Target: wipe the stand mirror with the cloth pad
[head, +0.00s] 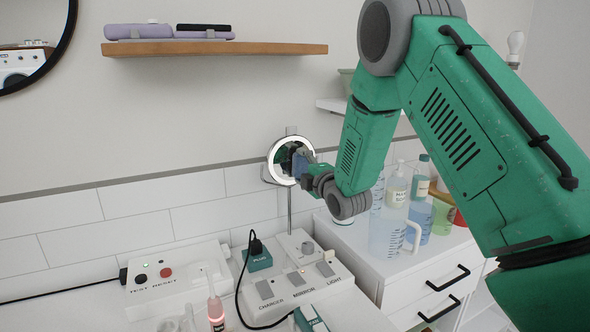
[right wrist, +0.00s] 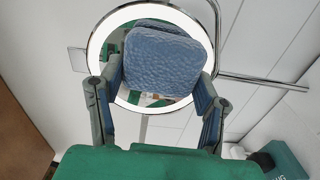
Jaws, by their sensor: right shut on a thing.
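The stand mirror is a small round mirror with a bright white ring (head: 273,172), on a thin upright stem against the tiled wall. In the right wrist view its ring (right wrist: 101,48) lies straight ahead, with green reflections in the glass. My right gripper (head: 308,168) is in front of the mirror, shut on the blue cloth pad (head: 300,167). In the right wrist view the textured blue pad (right wrist: 165,62) covers much of the glass between the two fingers. I cannot tell whether the pad touches the glass. My left gripper is out of view.
A control box (head: 297,287) with switches and a green plug (head: 257,258) with a black cable stand below the mirror. A box with test and reset buttons (head: 165,281) is left of it. Jugs (head: 387,236) and bottles crowd the white drawers. A wooden shelf (head: 215,49) hangs above.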

